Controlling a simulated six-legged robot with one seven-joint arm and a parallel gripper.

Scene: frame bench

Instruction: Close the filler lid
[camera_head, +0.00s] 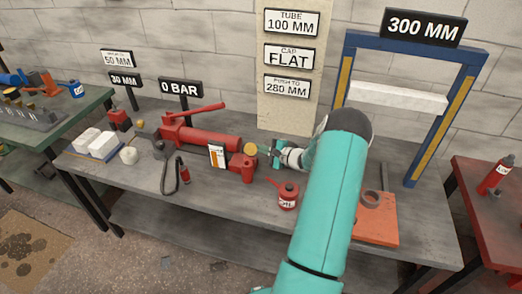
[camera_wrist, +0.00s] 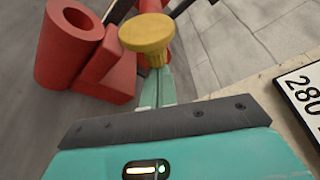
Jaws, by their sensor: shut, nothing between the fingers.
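A yellow round lid (camera_head: 250,148) with a short stem shows at the right end of the red hydraulic pump (camera_head: 210,141), above its red end block. In the wrist view the yellow lid (camera_wrist: 147,33) is at the top middle, just beyond my fingertips. My gripper (camera_head: 265,148) is shut and empty, just right of the lid. Its thin green fingers (camera_wrist: 158,72) are together and partly overlap the lid's stem in the picture. I cannot tell whether they touch it.
A red hollow cylinder (camera_wrist: 68,45) stands left of my fingers in the wrist view. A red oil can (camera_head: 287,195) is on the bench (camera_head: 240,207) in front. A blue press frame (camera_head: 345,75) stands at the right. The signboard (camera_head: 288,120) is behind my gripper.

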